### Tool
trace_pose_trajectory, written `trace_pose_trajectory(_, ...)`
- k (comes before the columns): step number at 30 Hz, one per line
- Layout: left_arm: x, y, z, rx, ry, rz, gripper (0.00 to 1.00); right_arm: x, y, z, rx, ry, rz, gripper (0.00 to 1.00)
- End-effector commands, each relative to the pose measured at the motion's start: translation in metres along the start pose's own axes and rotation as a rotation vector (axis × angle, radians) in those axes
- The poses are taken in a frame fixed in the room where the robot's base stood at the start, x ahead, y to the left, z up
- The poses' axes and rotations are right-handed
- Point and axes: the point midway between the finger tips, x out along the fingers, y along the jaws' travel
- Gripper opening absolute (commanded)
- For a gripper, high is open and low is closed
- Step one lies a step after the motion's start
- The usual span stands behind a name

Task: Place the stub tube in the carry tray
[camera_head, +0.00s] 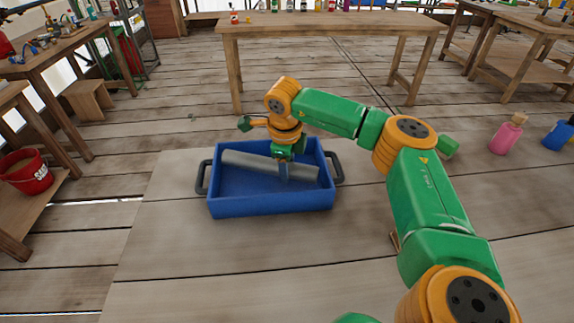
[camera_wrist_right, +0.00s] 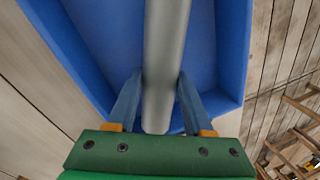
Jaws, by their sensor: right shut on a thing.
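The stub tube (camera_head: 245,161) is a plain grey cylinder lying slantwise within the walls of the blue carry tray (camera_head: 270,207). The tray has a dark handle at each end. My right gripper (camera_head: 284,176) reaches down into the tray and is shut on the tube nearer its right end. In the right wrist view the tube (camera_wrist_right: 165,60) runs between the two fingers (camera_wrist_right: 157,105), with the blue tray (camera_wrist_right: 232,60) around it. I cannot tell whether the tube touches the tray floor. My left gripper is not in view.
The tray stands on a pale wooden worktop (camera_head: 165,235) with free room left and in front of it. A pink bottle (camera_head: 505,137) and a blue container (camera_head: 556,136) stand at the right. A red bucket (camera_head: 27,173) is at the far left.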

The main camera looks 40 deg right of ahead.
Motion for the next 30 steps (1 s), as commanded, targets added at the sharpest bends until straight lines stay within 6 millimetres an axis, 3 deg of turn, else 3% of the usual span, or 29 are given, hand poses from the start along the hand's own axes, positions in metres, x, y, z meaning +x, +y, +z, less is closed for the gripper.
trace_pose_trajectory(19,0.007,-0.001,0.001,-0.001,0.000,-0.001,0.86,0.011,0.002,0.000,0.001,-0.002,0.000,0.00)
trace_pose_trajectory(20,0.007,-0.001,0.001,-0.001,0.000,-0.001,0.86,0.011,0.003,0.000,0.001,-0.001,0.000,0.56)
trace_pose_trajectory(22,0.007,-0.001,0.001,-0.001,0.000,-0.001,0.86,0.011,0.002,0.000,0.001,-0.001,0.000,0.75)
trace_pose_trajectory(23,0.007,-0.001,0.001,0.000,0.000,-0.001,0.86,0.011,0.002,0.000,0.001,-0.001,0.000,0.81)
trace_pose_trajectory(30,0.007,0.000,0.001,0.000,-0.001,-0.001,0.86,0.010,0.002,0.000,0.001,-0.001,0.000,0.81)
